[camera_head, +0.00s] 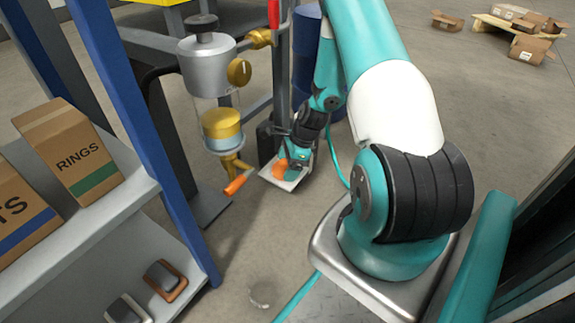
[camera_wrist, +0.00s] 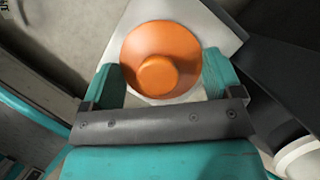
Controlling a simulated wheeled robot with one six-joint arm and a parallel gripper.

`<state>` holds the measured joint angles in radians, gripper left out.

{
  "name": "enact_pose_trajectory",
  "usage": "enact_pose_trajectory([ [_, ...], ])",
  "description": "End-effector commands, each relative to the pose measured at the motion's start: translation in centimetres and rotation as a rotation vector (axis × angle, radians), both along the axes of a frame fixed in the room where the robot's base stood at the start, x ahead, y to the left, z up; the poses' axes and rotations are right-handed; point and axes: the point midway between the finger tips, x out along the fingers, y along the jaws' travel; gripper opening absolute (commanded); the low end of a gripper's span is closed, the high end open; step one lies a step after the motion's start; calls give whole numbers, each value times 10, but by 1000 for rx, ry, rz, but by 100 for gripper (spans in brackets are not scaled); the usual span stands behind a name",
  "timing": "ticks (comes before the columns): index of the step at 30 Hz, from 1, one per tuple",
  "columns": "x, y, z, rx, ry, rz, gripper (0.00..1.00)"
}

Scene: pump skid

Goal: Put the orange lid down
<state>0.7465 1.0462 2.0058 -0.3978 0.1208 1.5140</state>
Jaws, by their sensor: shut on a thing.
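The orange lid (camera_wrist: 150,45) is round with a raised knob and sits between the two teal fingers of my gripper (camera_wrist: 162,80) in the wrist view. My gripper is shut on the lid. In the head view the orange lid (camera_head: 281,170) is small and partly hidden by my gripper (camera_head: 290,163), low down by the dark post. A pale, flat, square-cornered plate (camera_wrist: 207,28) lies under the lid. The plate also shows in the head view (camera_head: 291,183). I cannot tell whether the lid touches the plate.
A metal and glass vessel with brass fittings (camera_head: 207,70) and an orange-handled valve (camera_head: 236,184) stand left of my gripper. A shelf (camera_head: 75,245) with boxes is at the left. Cardboard boxes (camera_head: 528,47) lie far right. Floor is open between.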

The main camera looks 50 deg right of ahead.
Motion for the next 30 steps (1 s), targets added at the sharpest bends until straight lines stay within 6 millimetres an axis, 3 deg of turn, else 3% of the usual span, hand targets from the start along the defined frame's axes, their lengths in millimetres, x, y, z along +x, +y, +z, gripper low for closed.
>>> enact_pose_trajectory([
  [13, 0, -1, -15, -4, 1, -1, 63],
  [14, 0, -1, -16, -5, 1, 0, 92],
  [15, 0, 0, -16, -6, 2, 1, 100],
  [25, -1, 2, -16, -4, 4, 4, 100],
  [30, -3, -1, 4, -3, 6, 1, 100],
])
